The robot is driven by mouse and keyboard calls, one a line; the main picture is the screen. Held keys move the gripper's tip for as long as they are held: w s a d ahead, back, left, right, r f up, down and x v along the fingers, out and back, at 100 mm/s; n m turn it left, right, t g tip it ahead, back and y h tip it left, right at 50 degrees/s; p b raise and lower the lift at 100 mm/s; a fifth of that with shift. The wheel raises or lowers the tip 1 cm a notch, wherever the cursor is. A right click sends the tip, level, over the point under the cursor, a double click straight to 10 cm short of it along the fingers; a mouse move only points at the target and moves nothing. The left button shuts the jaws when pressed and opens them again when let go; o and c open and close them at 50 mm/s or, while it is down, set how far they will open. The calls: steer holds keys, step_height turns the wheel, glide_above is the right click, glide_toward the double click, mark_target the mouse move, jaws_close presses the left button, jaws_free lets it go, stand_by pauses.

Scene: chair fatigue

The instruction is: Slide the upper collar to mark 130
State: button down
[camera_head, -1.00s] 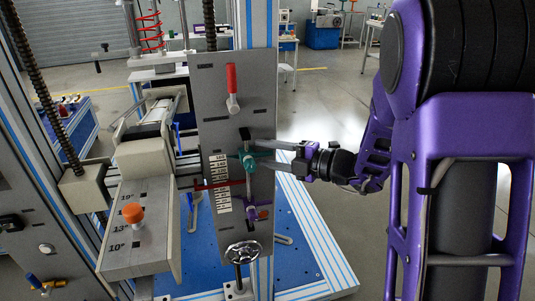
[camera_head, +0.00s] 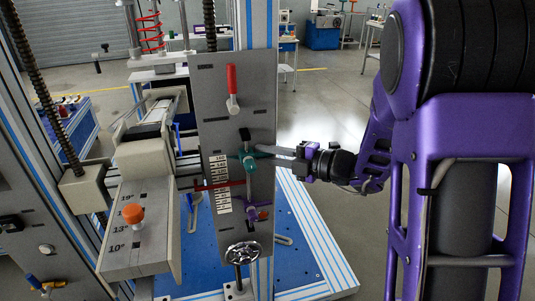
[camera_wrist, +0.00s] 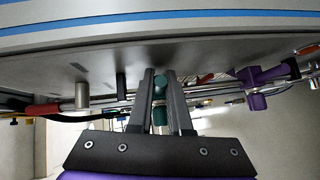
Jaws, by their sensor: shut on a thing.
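The teal upper collar (camera_head: 249,161) sits on a vertical rod on the grey panel, beside the upper part of the white scale (camera_head: 220,182). My gripper (camera_head: 270,151) reaches in from the right and is shut on the collar's teal knob. In the wrist view the two fingers (camera_wrist: 160,98) stand on both sides of the teal knob (camera_wrist: 159,90). The purple lower collar (camera_head: 251,213) is lower on the same rod, apart from the teal one; it also shows in the wrist view (camera_wrist: 258,84).
A thin red pointer (camera_head: 215,185) crosses the scale. An orange knob (camera_head: 133,213) is on the box at left.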

stand_by(0.7)
step_height(320, 180, down, 4)
stand_by(0.3)
steer(key=c, duration=0.8)
jaws_free()
steer(key=shift+c, duration=0.2)
steer(key=shift+d, duration=0.1)
steer(key=p+v, duration=0.2)
steer(key=v, duration=1.5)
steer(key=shift+s, duration=0.25)
steer(key=shift+w, duration=0.1)
